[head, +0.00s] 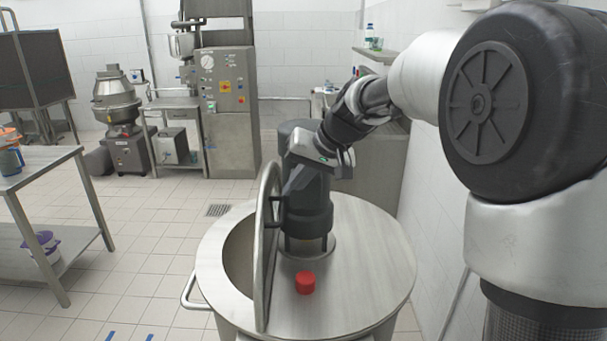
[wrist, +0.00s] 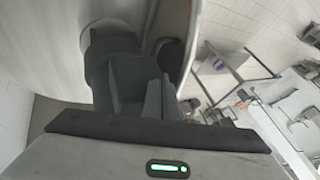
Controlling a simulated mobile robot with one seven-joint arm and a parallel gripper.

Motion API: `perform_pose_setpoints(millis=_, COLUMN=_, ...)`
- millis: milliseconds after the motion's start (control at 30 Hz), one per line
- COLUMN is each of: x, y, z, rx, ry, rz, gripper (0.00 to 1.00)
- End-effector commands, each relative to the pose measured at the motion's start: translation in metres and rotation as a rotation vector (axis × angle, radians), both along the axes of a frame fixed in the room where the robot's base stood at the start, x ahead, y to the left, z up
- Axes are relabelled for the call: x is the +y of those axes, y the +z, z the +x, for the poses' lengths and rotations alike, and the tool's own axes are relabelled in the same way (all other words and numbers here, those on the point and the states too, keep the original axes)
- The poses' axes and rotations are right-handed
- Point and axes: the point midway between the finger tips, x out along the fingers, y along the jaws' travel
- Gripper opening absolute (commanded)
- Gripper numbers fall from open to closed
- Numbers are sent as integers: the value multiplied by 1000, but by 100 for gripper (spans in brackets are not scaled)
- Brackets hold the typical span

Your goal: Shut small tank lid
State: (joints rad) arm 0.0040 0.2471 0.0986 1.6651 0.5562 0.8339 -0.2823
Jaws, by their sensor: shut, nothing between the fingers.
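The small tank (head: 365,285) is a round steel vessel at the lower centre of the head view. Its lid (head: 267,240) is a steel disc standing upright on edge, so the opening (head: 238,258) shows to its left. The lid also shows edge-on in the wrist view (wrist: 182,45). My gripper (head: 289,190) is shut and empty, on the right side of the lid near its upper part. It also shows in the wrist view (wrist: 155,98). I cannot tell whether the fingers touch the lid.
A dark cylindrical motor housing (head: 308,218) stands on the tank top right behind my gripper. A red knob (head: 305,283) sits on the top in front of it. A side handle (head: 190,295) sticks out left. A steel table (head: 50,160) stands left; floor between is free.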

Motion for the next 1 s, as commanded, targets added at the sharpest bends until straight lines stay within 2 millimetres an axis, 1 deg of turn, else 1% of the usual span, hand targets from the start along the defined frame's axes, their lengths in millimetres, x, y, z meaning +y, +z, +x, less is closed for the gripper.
perform_pose_setpoints(millis=33, x=5, y=-10, z=4, rx=4, ry=3, rz=0, gripper=0)
perform_pose_setpoints(millis=100, x=13, y=-18, z=8, rx=3, ry=4, rz=-1, gripper=0)
perform_pose_setpoints(millis=133, x=20, y=-15, z=7, rx=0, ry=5, rz=0, gripper=0)
perform_pose_setpoints(millis=200, x=30, y=-15, z=7, rx=0, ry=5, rz=0, gripper=0)
perform_pose_setpoints(millis=333, x=42, y=-16, z=8, rx=0, ry=2, rz=-1, gripper=0)
perform_pose_setpoints(millis=500, x=48, y=-17, z=8, rx=0, ry=0, rz=-1, gripper=0)
perform_pose_setpoints(millis=867, x=49, y=-16, z=8, rx=0, ry=1, rz=-4, gripper=0)
perform_pose_setpoints(millis=1000, x=55, y=-13, z=8, rx=3, ry=3, rz=-28, gripper=0)
